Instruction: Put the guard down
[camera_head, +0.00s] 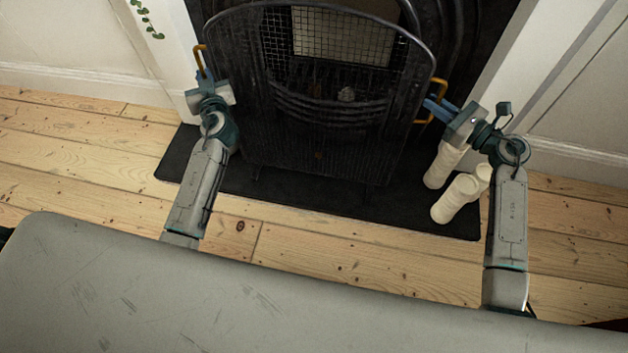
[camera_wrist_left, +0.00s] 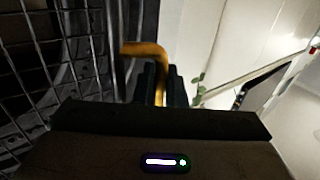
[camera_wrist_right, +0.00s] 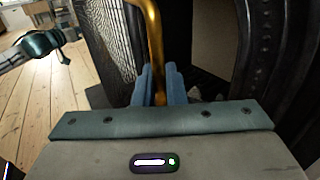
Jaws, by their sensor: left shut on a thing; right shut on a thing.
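The guard (camera_head: 330,62) is a black mesh fireguard with an arched top frame and a brass handle on each side. It stands upright in front of the fireplace. My left gripper (camera_head: 205,82) is shut on the left brass handle (camera_head: 199,58), which also shows between the fingers in the left wrist view (camera_wrist_left: 146,50). My right gripper (camera_head: 432,108) is shut on the right brass handle (camera_head: 438,88); it also shows in the right wrist view (camera_wrist_right: 153,45). Whether the guard's lower edge touches the hearth I cannot tell.
A dark hearth slab (camera_head: 290,200) lies under the fireplace. White surround posts flank the fireplace, and bare floorboards (camera_head: 80,150) are clear to the left.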

